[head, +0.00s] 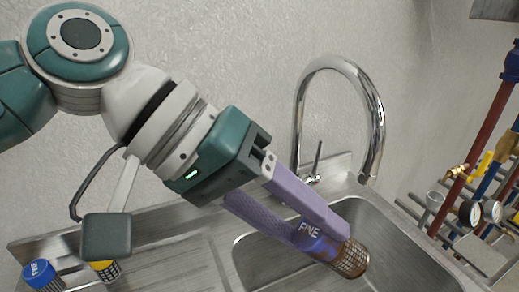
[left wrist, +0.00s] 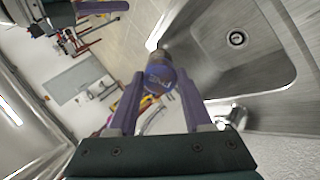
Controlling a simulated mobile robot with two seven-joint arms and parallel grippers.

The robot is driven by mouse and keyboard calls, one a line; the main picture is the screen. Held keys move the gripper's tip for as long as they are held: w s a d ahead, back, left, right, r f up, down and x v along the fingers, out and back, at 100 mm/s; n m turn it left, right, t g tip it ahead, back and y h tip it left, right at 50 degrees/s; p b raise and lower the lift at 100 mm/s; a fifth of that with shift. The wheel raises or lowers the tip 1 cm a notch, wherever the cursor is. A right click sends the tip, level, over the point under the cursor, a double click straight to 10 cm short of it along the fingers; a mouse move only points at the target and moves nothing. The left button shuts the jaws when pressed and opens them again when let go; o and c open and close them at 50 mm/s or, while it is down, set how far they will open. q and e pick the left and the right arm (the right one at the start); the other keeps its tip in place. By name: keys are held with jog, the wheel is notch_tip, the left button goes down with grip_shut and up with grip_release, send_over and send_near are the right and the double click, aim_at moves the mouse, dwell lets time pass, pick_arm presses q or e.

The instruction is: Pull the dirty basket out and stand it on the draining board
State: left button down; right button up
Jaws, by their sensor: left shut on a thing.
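The dirty basket (head: 350,258) has a blue cap lettered FINE and a brown-stained mesh body. My left gripper (head: 322,234) is shut on its blue cap, with a purple finger on either side. The basket is tilted, its mesh end pointing to the lower right, over the sink basin in the head view. In the left wrist view the blue cap (left wrist: 160,76) shows between the fingers. The draining board (head: 165,248) is the ribbed steel surface left of the basin. My right gripper is not in view.
Another blue-capped FINE basket (head: 42,274) and a yellow-capped basket (head: 106,270) are at the draining board's left end. The sink basin (head: 395,232) lies under the held basket. A tall chrome tap (head: 377,120) rises behind it. Pipes and gauges (head: 470,212) are at right.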

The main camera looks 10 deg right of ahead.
pick_arm(q)
jog(key=s+a+f+m+t+y+b, duration=0.1)
jog(key=s+a+f+m+y, duration=0.3)
jog(key=a+m, duration=0.35)
jog(key=s+a+f+m+t+y, duration=0.1)
jog(key=s+a+f+m+y, duration=0.1)
jog(key=a+f+m+y, duration=0.4)
jog(key=shift+m+h, duration=0.4)
jog(key=shift+m, duration=0.45)
jog(key=f+b, duration=0.3)
jog(key=b, duration=0.3)
jog(key=a+f+b, duration=0.1)
jog(key=f+b, duration=0.3)
jog(key=b, duration=0.2)
jog(key=shift+a+f, duration=0.1)
jog(key=shift+a, duration=0.1)
jog(key=shift+c, duration=1.2)
grip_release()
